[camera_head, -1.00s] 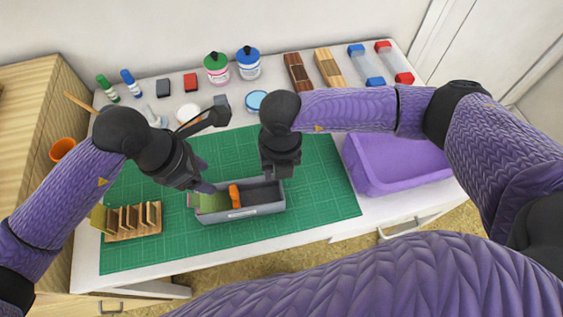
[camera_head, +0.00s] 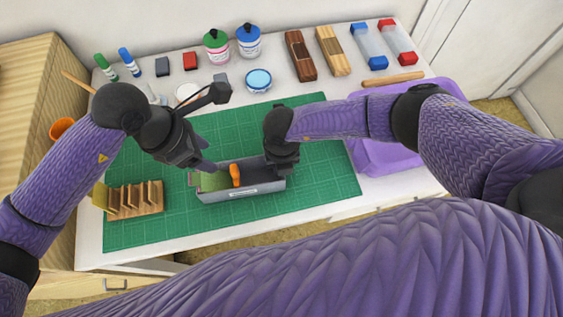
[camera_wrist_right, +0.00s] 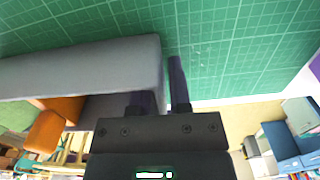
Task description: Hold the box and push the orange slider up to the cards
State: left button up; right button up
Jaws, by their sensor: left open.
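The grey box (camera_head: 245,190) sits on the green mat. Green cards (camera_head: 213,182) lie in its left part, and the orange slider (camera_head: 235,175) stands upright just to their right. The slider also shows in the wrist view (camera_wrist_right: 55,122), beside the grey box wall (camera_wrist_right: 90,68). My left gripper (camera_head: 206,168) is open above the cards' end of the box, left of the slider. My right gripper (camera_head: 282,168) is at the box's right end. In the wrist view its fingers (camera_wrist_right: 160,95) are apart, around the end wall, with a small gap beside the outer finger.
A wooden rack (camera_head: 135,210) stands left of the box on the mat (camera_head: 320,185). A purple tray (camera_head: 385,158) is at the right. Bottles, inkpads and a blue-lidded tin (camera_head: 257,80) line the back. The mat right of the box is clear.

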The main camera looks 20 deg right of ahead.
grip_shut()
